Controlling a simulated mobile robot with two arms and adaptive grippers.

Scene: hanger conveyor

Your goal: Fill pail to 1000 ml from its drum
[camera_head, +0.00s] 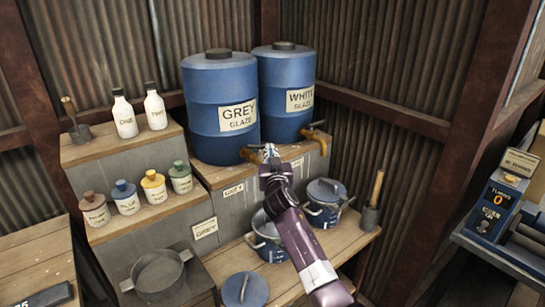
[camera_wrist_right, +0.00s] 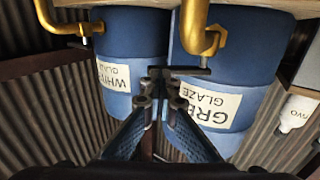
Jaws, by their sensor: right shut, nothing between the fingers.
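The blue GREY GLAZE drum (camera_head: 205,125) stands on a wooden shelf, with a brass tap (camera_head: 250,154) at its lower front. The drum also shows upside down in the wrist view (camera_wrist_right: 235,82), with its tap (camera_wrist_right: 210,40). My right gripper (camera_head: 270,150) is shut and empty, close beside this tap; its fingertips (camera_wrist_right: 160,88) are near the tap's dark handle (camera_wrist_right: 182,72). I cannot tell if they touch. A blue pail (camera_head: 262,250) stands on the lower bench below, partly hidden by my right arm. Its fill level cannot be read. My left gripper is not in view.
The WHITE GLAZE drum (camera_head: 288,78) with its tap (camera_head: 318,134) stands right of the grey one. A lidded pail (camera_head: 325,208), a mallet-like tool (camera_head: 371,210) and a blue lid (camera_head: 245,291) are on the bench. Bottles and jars stand on the left steps.

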